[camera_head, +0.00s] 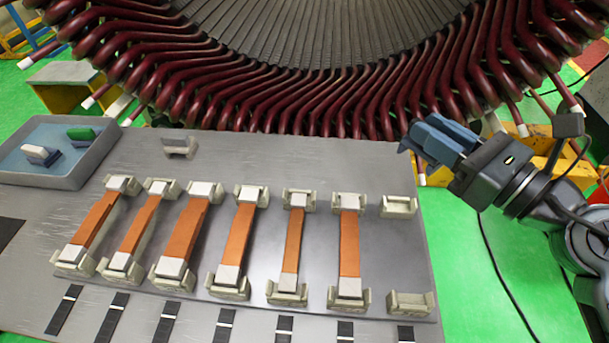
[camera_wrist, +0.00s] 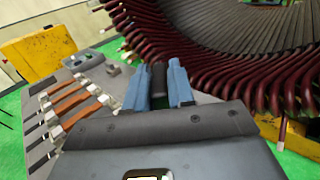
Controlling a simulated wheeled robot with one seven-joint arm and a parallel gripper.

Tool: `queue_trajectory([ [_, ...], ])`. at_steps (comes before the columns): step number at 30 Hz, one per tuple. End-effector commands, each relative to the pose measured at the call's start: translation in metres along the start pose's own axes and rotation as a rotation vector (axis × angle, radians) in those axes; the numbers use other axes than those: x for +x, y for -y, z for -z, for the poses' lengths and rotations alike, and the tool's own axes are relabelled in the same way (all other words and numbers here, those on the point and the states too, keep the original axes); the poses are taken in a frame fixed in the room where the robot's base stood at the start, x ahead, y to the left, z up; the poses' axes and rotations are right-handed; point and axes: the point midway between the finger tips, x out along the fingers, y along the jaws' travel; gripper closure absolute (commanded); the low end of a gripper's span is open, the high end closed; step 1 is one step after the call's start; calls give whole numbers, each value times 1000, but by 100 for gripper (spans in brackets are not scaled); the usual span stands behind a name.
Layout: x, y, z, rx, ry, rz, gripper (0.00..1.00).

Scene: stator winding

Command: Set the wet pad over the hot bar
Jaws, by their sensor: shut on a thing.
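Several copper bars with pale ends lie in pairs of holders on the grey plate, among them one at the left (camera_head: 95,218), one in the middle (camera_head: 238,238) and one at the right (camera_head: 349,245). None shows a clear sign of heat. My gripper (camera_head: 428,140) is raised to the right of the plate, its blue fingers shut. In the wrist view a dark, rounded piece (camera_wrist: 158,82) sits between the fingers; whether it is the wet pad's grip cannot be told. Two small pads, one green-topped (camera_head: 81,134) and one white-topped (camera_head: 38,152), stand in the blue tray (camera_head: 100,158).
The wound stator (camera_head: 290,95) curves behind the plate. Empty holders stand at the right (camera_head: 398,207) (camera_head: 410,303), and a grey bracket (camera_head: 180,147) at the back. Black strips with white bands (camera_head: 223,326) lie along the front. A yellow stand (camera_head: 545,150) is behind my arm.

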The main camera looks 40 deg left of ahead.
Motion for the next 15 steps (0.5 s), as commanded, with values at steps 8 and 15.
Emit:
queue_trajectory([
  [8,58,-121,-12,-4,0,-538,100],
  [15,60,-183,4,-4,5,-792,100],
])
